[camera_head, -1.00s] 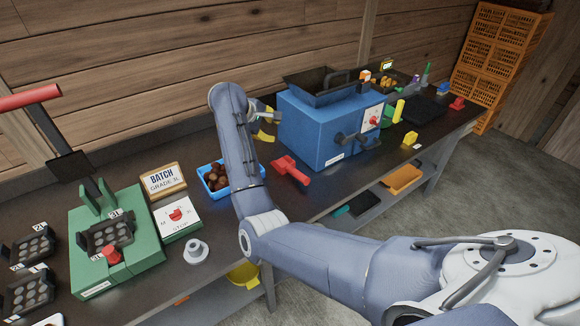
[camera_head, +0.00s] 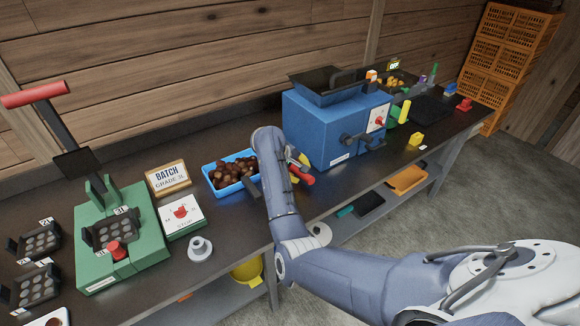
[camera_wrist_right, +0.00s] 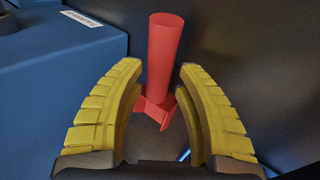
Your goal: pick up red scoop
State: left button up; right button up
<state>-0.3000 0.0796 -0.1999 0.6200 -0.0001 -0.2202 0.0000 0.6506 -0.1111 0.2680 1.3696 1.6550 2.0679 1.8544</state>
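The red scoop (camera_head: 304,176) lies on the dark bench in front of the blue machine, partly hidden by my right arm in the head view. In the right wrist view the scoop (camera_wrist_right: 163,65) shows its round red handle pointing away and its head nearer to me. My right gripper (camera_wrist_right: 157,85) is open, with its two yellow fingers spread on either side of the scoop. There is a gap between each finger and the scoop, and nothing is gripped. In the head view my right gripper (camera_head: 298,166) is mostly hidden behind its own arm. My left gripper is not in view.
The blue machine (camera_head: 318,130) stands close behind the scoop. A blue tray (camera_head: 222,185) of chestnuts is to the left. A green press (camera_head: 140,245) and a white switch box (camera_head: 190,225) stand further left. The bench's front edge is near my right arm.

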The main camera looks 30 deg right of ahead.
jog(key=shift+x, duration=1.4)
jog(key=shift+o, duration=0.3)
grip_shut()
